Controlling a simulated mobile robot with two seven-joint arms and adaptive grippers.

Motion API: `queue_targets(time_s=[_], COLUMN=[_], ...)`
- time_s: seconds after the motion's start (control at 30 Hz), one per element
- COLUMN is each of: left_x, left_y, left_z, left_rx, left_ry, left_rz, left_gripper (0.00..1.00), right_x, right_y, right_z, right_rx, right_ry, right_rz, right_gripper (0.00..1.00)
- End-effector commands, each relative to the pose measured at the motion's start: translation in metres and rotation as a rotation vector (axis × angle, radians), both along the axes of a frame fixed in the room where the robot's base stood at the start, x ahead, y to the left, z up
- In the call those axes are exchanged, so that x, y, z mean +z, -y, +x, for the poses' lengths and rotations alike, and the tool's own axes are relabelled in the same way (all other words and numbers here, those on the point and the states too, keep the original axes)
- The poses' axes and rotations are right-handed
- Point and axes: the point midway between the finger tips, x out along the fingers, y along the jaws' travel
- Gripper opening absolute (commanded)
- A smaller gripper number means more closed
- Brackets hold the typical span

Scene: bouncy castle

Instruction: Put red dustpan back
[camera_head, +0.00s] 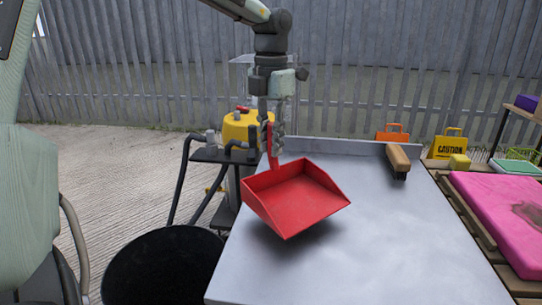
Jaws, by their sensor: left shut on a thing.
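The red dustpan (296,199) hangs tilted above the left part of the grey metal table (375,240), its open pan facing up and a shadow below it. Its handle points up into my left gripper (272,132), which is shut on it. The gripper reaches down from the top of the head view. My right gripper does not show.
A brush with a wooden handle (398,158) lies at the table's back right. A black round bin (165,268) stands at the lower left. A yellow canister (240,127) is behind the dustpan. A pink mat (500,215) lies at the right. The table's front is clear.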

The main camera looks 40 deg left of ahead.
Motion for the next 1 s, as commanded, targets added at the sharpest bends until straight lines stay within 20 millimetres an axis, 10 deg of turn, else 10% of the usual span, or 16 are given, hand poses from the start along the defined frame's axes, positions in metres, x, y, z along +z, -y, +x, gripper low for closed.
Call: queue_targets(time_s=[0.63, 0.67, 0.8, 1.0], left_x=[-0.04, -0.039, -0.039, -0.039], left_y=[0.0, 0.0, 0.0, 0.0], left_z=[-0.001, -0.001, -0.001, -0.001], left_rx=[0.001, 0.001, 0.001, 0.0], left_ry=[-0.001, -0.001, -0.001, -0.001], left_rz=[-0.001, -0.001, -0.001, 0.0], left_gripper=[0.0, 0.21, 0.39, 0.39], right_x=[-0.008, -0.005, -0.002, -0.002], right_y=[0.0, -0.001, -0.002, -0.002], right_z=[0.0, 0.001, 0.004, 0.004], right_rx=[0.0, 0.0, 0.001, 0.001], right_ry=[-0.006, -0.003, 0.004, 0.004], right_rz=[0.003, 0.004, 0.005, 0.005], right_gripper=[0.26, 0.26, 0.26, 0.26])
